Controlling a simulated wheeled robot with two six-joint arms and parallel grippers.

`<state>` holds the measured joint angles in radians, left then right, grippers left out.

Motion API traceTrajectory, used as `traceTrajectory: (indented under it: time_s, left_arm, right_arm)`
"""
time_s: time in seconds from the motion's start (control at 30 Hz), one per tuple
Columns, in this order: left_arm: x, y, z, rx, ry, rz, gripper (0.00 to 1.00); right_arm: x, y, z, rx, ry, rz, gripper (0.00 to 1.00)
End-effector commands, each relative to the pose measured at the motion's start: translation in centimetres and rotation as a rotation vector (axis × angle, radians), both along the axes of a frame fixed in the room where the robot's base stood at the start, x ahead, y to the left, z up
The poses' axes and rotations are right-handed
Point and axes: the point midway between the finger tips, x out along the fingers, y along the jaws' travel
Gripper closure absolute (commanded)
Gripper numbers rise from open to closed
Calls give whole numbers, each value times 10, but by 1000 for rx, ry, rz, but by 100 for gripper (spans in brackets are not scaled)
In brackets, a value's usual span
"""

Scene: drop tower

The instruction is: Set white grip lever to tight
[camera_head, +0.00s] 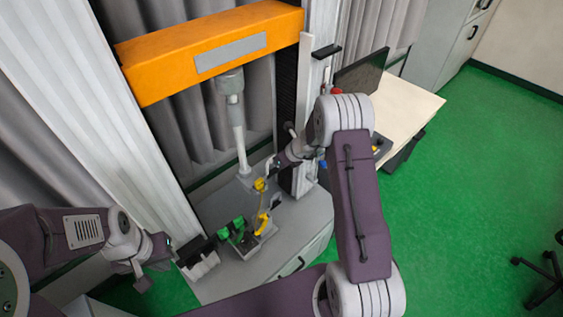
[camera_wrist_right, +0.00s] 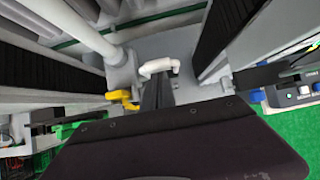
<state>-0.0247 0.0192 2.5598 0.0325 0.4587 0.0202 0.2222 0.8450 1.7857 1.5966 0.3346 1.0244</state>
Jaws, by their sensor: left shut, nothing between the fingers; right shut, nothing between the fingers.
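A white bent lever (camera_wrist_right: 160,66), which looks like the white grip lever, stands on the grey base in the right wrist view. My right gripper (camera_wrist_right: 158,88) is shut and empty, its dark fingers just in front of the lever; I cannot tell whether they touch it. In the head view my right gripper (camera_head: 272,168) is small and partly hidden at the foot of the tower, and I cannot make out the white lever there. My left gripper (camera_head: 146,278) is shut and empty at lower left, away from the tower's fittings.
The tower has an orange crossbeam (camera_head: 210,52) and a grey vertical tube (camera_head: 239,135). Yellow (camera_head: 262,224) and green (camera_head: 231,231) parts stand on the grey base (camera_head: 300,225). A table (camera_head: 412,105) with a monitor (camera_head: 361,72) is at right.

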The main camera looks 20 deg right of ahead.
Motion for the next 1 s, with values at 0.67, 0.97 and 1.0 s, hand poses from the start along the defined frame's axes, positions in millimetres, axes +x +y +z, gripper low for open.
traceTrajectory:
  time_s: [0.67, 0.97, 1.0]
  left_arm:
    - [0, 0, 13, 0, 0, 0, 100]
    - [0, 0, 13, 0, 0, 0, 100]
    - [0, 0, 13, 0, 0, 0, 100]
  right_arm:
    - [22, 10, 9, 6, -16, 4, 100]
    - [22, 11, 9, 7, -17, 5, 100]
    - [22, 10, 10, 7, -17, 5, 100]
